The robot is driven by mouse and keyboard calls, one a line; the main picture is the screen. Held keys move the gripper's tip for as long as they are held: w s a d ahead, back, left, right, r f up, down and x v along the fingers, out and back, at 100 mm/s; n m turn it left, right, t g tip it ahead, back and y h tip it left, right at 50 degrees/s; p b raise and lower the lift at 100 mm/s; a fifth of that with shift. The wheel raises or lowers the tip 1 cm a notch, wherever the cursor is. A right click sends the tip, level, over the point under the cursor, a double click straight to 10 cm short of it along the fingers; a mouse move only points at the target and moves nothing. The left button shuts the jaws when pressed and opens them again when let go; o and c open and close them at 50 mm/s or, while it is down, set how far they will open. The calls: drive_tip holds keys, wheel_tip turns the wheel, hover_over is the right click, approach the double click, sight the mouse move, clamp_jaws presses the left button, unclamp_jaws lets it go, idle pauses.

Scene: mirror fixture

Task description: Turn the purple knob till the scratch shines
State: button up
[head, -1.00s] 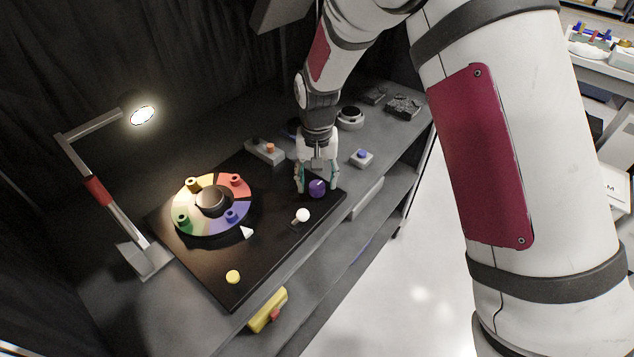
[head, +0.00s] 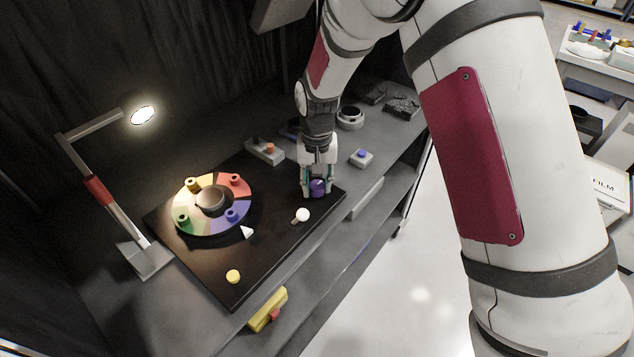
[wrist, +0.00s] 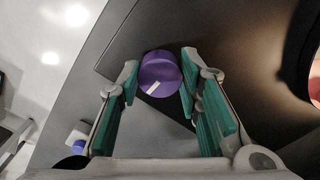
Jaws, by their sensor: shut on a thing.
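The purple knob (head: 317,188) stands near the right end of the black board (head: 262,258). My gripper (head: 316,190) points down over it, with a finger on each side. In the wrist view the knob (wrist: 161,70) sits between the green-padded fingertips, and its top carries a white line mark (wrist: 153,88). My gripper is shut on the knob. A ring of coloured segments (head: 205,182) with small coloured pegs surrounds a dark round centre (head: 210,201) on the board. I cannot make out a scratch in either view.
A lit lamp (head: 143,115) on a bent arm stands at the left. A white ball (head: 302,215), a white triangle (head: 247,233) and a yellow button (head: 233,277) are on the board. A small block with a blue button (head: 361,156) stands right of my gripper.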

drive_tip(key=n+b, duration=0.1)
drive_tip(key=n, duration=0.3)
drive_tip(key=shift+f+n+b, duration=0.1)
drive_tip(key=shift+n+b, duration=0.2)
drive_tip(key=shift+b, duration=0.05)
drive_tip(key=n+b, duration=0.1)
drive_tip(key=n, duration=0.3)
drive_tip(key=shift+w+n+b, duration=0.1)
drive_tip(key=shift+n+b, duration=0.2)
drive_tip(key=n+b, duration=0.1)
drive_tip(key=n, duration=0.3)
drive_tip(key=shift+d, duration=0.1)
drive_tip(key=shift+n, duration=2.1)
drive_tip(key=shift+b, duration=0.3)
drive_tip(key=o, duration=1.1)
drive_tip(key=shift+o, duration=0.2)
